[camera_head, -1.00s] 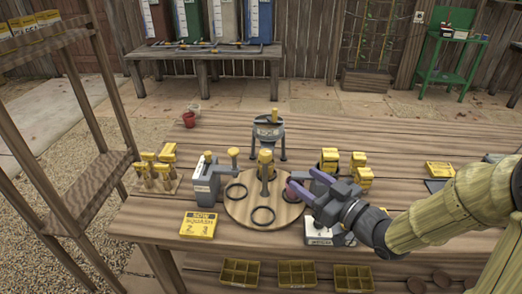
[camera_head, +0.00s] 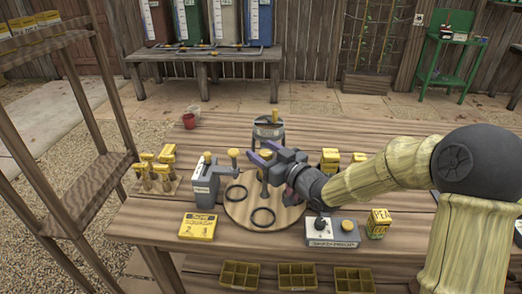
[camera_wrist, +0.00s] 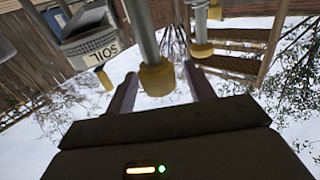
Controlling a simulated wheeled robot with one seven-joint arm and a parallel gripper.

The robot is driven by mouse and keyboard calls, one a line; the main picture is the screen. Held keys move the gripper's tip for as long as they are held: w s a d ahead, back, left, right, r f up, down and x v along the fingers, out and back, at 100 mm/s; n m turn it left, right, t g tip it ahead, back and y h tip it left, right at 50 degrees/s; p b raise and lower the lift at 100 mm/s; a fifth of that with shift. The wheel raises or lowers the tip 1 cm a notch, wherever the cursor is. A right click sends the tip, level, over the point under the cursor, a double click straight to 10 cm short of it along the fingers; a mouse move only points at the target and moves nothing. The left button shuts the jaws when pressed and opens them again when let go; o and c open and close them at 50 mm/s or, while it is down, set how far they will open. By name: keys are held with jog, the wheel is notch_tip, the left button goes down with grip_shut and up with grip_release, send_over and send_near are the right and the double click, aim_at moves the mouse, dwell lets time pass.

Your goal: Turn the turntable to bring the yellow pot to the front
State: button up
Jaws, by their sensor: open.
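The round wooden turntable (camera_head: 238,211) lies on the bench with black rings on it. A grey post (camera_head: 264,190) rises near its middle. My gripper (camera_head: 264,152) is over the turntable, its purple fingers apart and empty. In the wrist view a yellow knob (camera_wrist: 157,78) on a grey post appears between the fingers (camera_wrist: 161,92); I cannot tell whether they touch it. In the head view my gripper hides the post's top and much of the turntable's right side. I cannot make out a yellow pot on the turntable.
A grey soil dispenser (camera_head: 203,180) stands left of the turntable, its label readable in the wrist view (camera_wrist: 92,47). A metal stand (camera_head: 268,133) is behind. A yellow seed box (camera_head: 198,226) and a white control box (camera_head: 332,232) flank the front.

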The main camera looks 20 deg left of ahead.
jog(key=shift+w+a, duration=0.35)
jog(key=shift+a, duration=0.3)
jog(key=c, duration=1)
jog(key=shift+o, duration=0.2)
